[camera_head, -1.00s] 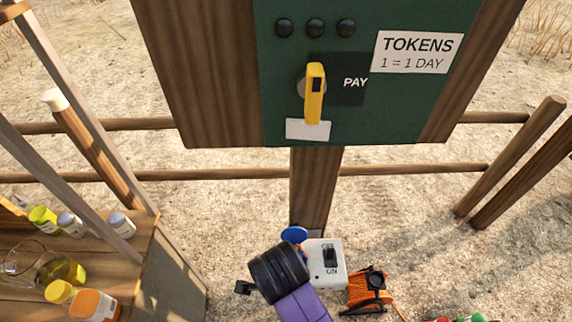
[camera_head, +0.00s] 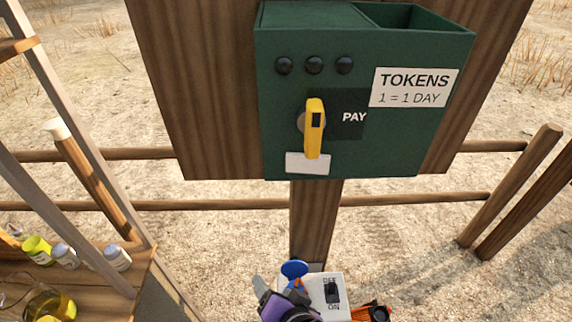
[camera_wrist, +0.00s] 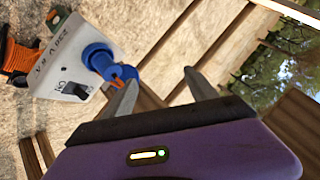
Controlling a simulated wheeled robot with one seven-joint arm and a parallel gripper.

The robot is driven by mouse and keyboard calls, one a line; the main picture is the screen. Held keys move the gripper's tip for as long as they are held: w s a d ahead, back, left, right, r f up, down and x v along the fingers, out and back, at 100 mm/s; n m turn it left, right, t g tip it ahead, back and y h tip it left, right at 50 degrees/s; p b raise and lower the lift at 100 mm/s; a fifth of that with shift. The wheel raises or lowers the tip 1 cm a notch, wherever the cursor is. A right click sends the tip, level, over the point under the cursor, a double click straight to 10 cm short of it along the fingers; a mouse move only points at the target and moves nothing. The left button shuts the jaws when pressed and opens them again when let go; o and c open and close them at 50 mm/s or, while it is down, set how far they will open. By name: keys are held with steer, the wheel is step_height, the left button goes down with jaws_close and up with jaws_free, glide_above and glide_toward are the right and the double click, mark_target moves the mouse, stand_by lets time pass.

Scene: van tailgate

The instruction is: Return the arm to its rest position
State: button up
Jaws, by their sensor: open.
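My gripper (camera_wrist: 160,95) shows in the wrist view with its two grey fingers apart and nothing between them. In the head view my gripper (camera_head: 264,288) is at the bottom centre, its purple body partly cut off by the lower edge. It is just left of a white switch box (camera_head: 327,296) marked OFF and ON, which has a blue round plug or socket (camera_head: 294,269) on it. The box also shows in the wrist view (camera_wrist: 72,62), with the blue connector (camera_wrist: 98,58) close to the left finger. I cannot tell whether they touch.
A green token box (camera_head: 350,100) with a yellow lever (camera_head: 314,128) hangs on a wooden board above. A wooden shelf (camera_head: 110,285) with several bottles stands at left. An orange cable reel (camera_head: 371,312) lies right of the switch box. Rail fences cross the sandy ground behind.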

steer(key=s+d+r+n+t+h+b, duration=0.1)
steer(key=s+d+r+n+t, duration=0.3)
steer(key=s+d, duration=0.45)
steer(key=s+d+r+n+t+h+b, duration=0.1)
steer(key=s+d+r+n+t+b, duration=0.1)
steer(key=s+d+r+t, duration=0.45)
steer(key=s+d+f+g+h, duration=0.1)
steer(key=s+d+g, duration=0.1)
steer(key=s, duration=0.4)
steer(key=s+d+f+m+g+h+b, duration=0.1)
steer(key=s+d+f+g, duration=0.1)
steer(key=s+d, duration=0.3)
steer(key=shift+s+d+f+g, duration=0.2)
steer(key=shift+s+g, duration=0.25)
steer(key=shift+s, duration=0.15)
